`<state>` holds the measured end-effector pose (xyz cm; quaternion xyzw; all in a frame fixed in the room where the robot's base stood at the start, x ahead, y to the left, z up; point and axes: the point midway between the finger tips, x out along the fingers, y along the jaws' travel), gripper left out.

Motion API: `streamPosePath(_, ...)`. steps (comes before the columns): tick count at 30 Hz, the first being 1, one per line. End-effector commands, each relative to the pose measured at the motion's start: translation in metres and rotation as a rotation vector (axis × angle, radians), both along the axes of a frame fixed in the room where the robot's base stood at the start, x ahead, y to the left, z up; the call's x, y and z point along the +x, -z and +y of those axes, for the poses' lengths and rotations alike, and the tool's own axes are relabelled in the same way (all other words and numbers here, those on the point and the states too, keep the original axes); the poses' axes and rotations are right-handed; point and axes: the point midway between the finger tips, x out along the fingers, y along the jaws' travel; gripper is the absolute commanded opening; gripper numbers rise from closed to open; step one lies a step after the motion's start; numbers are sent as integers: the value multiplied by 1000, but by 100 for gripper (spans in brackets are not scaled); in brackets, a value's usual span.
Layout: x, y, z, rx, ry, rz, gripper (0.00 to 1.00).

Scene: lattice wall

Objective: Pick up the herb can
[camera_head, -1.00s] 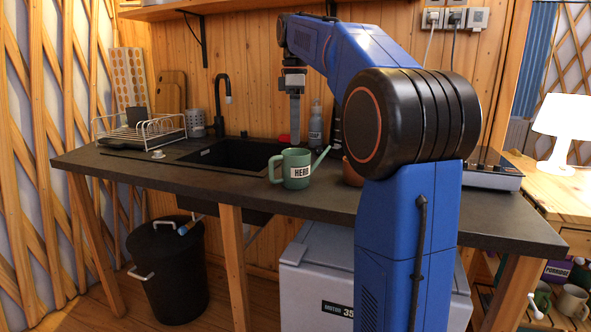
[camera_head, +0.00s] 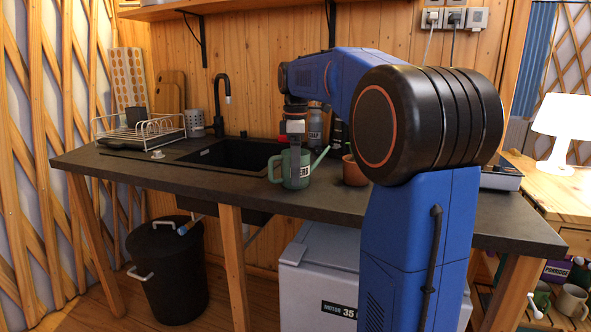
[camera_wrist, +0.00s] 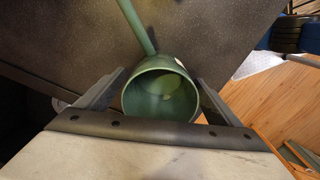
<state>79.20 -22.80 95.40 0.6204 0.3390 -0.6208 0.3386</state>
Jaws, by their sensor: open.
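The herb can is a green watering can (camera_head: 278,171) with a side handle and a long spout. It stands upright on the dark counter near the front edge, and its label is mostly hidden behind my gripper. My gripper (camera_head: 295,180) points down at the can in the head view. In the wrist view the can (camera_wrist: 160,94) shows its open round mouth, with the spout running up and left. My open gripper (camera_wrist: 155,92) has one finger on each side of the can's body. I cannot tell whether either finger touches it.
A terracotta pot (camera_head: 353,172) stands just right of the can's spout. A soap bottle (camera_head: 315,125) is behind it. The black sink (camera_head: 232,152) lies left and behind, with a dish rack (camera_head: 150,130) further left. The counter's front left (camera_head: 150,172) is clear.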

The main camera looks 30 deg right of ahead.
Motion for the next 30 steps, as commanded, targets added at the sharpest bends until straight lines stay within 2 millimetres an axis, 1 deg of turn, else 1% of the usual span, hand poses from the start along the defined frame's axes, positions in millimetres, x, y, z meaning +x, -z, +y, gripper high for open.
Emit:
streamPosePath(3,0,4,0,-1,0,-1,87)
streamPosePath(8,0,4,0,-1,0,-1,87)
streamPosePath(9,0,4,0,-1,0,-1,83)
streamPosePath(11,0,4,0,-1,0,-1,68)
streamPosePath(12,0,4,0,-1,0,-1,59)
streamPosePath(15,0,4,0,-1,0,-1,36)
streamPosePath(16,0,3,0,-1,0,-1,36)
streamPosePath(17,0,3,0,-1,0,-1,32)
streamPosePath(22,0,3,0,-1,0,-1,32)
streamPosePath(25,0,-2,0,-1,0,-2,32)
streamPosePath(28,1,-14,0,-1,0,-3,32)
streamPosePath(30,1,-25,0,-1,0,-4,32)
